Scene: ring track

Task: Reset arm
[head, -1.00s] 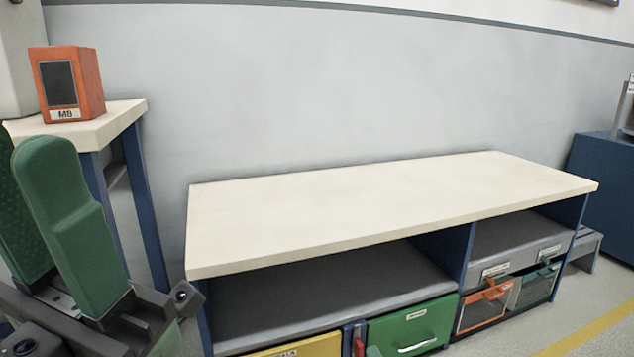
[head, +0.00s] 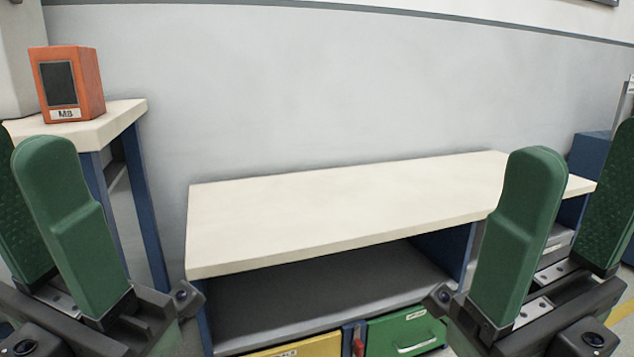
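My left gripper (head: 45,215) is at the lower left of the head view, with green finger pads pointing up. Its two fingers stand apart with nothing between them. My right gripper (head: 565,215) is at the lower right, also with green pads pointing up. Its fingers are wide apart and empty. Neither gripper touches anything that I can see.
A long workbench (head: 340,205) with a bare cream top stands in front. Below it are a grey shelf (head: 320,295), a yellow drawer (head: 305,346) and a green drawer (head: 408,332). An orange box labelled M8 (head: 85,85) sits on a side table (head: 110,122) at left.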

